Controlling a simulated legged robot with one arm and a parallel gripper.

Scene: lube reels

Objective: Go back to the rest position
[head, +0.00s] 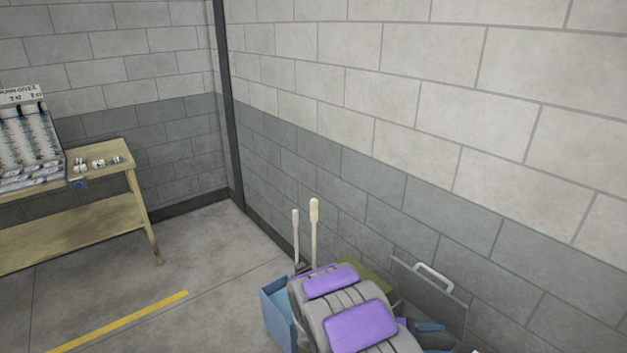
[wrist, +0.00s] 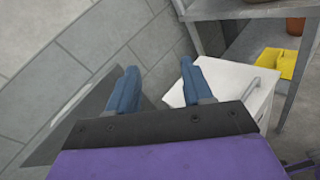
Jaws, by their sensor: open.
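My gripper (wrist: 158,72) shows in the wrist view as two blue fingers set well apart, open, with nothing between them. Its purple body fills the bottom of that view. A white cabinet or box (wrist: 232,82) with a handle lies behind the right finger; I cannot tell whether they touch. In the head view, purple-padded grey links of my arm show low in the middle.
A wooden table (head: 100,158) with a display rack (head: 28,140) stands at the left. A blue box (head: 278,313) and a grey panel with a white handle (head: 430,298) flank my arm. Floor at left is clear.

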